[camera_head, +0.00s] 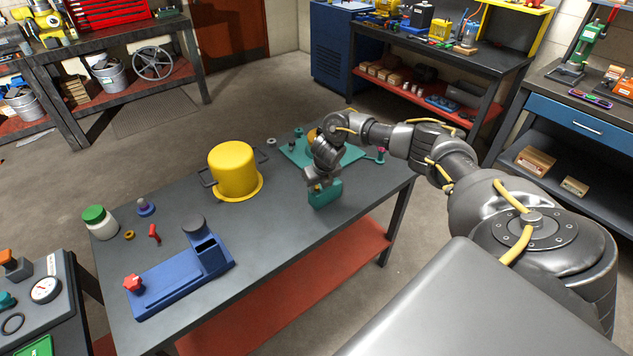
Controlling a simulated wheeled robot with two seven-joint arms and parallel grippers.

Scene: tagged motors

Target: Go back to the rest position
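My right arm reaches in from the right over the grey workbench (275,230). My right gripper (320,186) points down at a small teal block-shaped holder (326,198) near the bench's right front part. The fingertips are small and partly hidden against the holder, so I cannot tell whether they are open or shut, or touching it. A teal plate (296,153) with small parts lies behind the wrist, partly covered by it. My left gripper is not in view.
On the bench stand a yellow pot (235,170), a blue fixture (180,284) with a red knob, a white jar with a green lid (99,222) and a small red part (154,234). The bench front between the blue fixture and teal holder is clear.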

